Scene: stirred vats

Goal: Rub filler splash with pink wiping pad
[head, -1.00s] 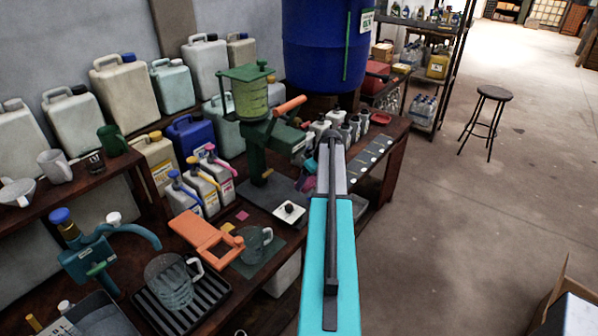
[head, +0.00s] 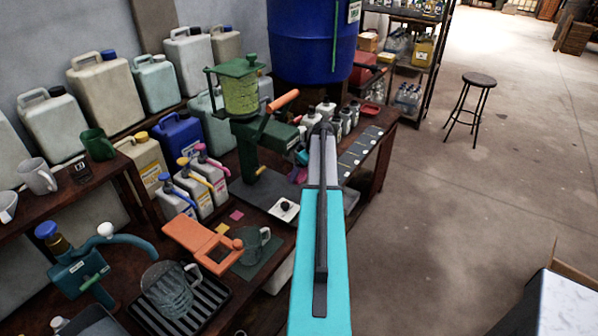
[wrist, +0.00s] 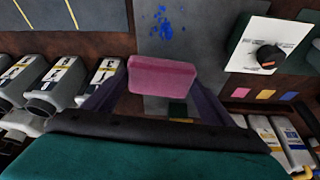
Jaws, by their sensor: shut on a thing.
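The pink wiping pad (wrist: 162,76) is between the fingers of my gripper (wrist: 161,84) in the wrist view, and the gripper is shut on it. The filler splash (wrist: 162,24) is a scatter of blue drops on a grey plate (wrist: 205,38), ahead of the pad in the wrist view. The pad appears apart from the drops. In the head view a bit of the pad (head: 298,175) shows left of my arm, by the green filler (head: 262,145). My arm hides most of the gripper there, and I cannot make out the splash.
A white plate with a dark knob (wrist: 268,52) lies beside the splash. Several bottles (wrist: 62,75) line the left of the wrist view. Tall dispenser bottles (head: 208,172), an orange clamp-like item (head: 200,238) and a glass jug (head: 168,290) crowd the bench.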

